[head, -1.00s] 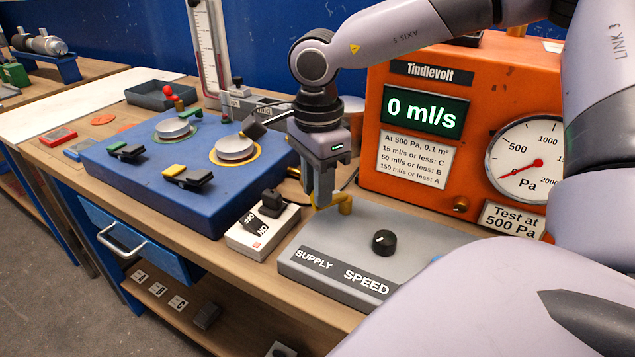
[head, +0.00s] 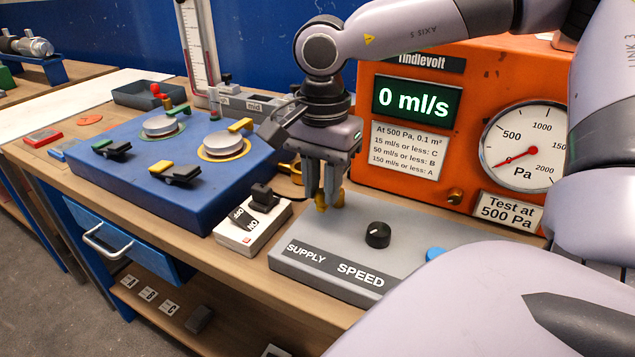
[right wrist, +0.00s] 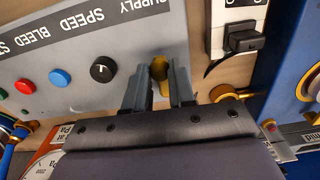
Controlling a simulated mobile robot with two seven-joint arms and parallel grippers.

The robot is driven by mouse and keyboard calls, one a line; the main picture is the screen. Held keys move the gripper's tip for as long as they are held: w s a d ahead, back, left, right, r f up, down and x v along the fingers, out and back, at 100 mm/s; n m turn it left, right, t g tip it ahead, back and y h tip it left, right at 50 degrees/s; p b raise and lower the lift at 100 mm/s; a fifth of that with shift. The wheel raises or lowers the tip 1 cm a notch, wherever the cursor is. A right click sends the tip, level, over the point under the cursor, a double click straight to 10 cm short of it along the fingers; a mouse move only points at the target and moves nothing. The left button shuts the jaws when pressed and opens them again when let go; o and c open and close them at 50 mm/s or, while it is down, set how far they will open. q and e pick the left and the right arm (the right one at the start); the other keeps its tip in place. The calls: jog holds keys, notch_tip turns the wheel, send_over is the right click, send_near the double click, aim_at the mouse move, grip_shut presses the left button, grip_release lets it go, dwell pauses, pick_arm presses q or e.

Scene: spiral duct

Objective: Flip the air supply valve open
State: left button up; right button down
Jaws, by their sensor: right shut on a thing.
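The yellow air supply valve handle (head: 321,203) stands at the back of the grey control panel (head: 330,236), behind the SUPPLY label. My right gripper (head: 330,200) points down over it, its fingers closed on the handle. In the right wrist view the yellow handle (right wrist: 160,68) shows between the two fingertips (right wrist: 160,78) of my right gripper. Most of the handle is hidden by the fingers. My left gripper is not in view.
A black SPEED knob (head: 378,235) and a blue button (head: 435,254) are on the panel near the gripper. A white switch box (head: 252,226) stands left of the panel. The orange Tindlevolt meter (head: 450,150) behind reads 0 ml/s.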

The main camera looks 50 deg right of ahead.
jog(key=shift+s, duration=0.1)
dwell(0.5)
jog(key=c, duration=0.9)
grip_release()
jog(key=shift+c, duration=0.2)
jog(key=shift+r, duration=3.6)
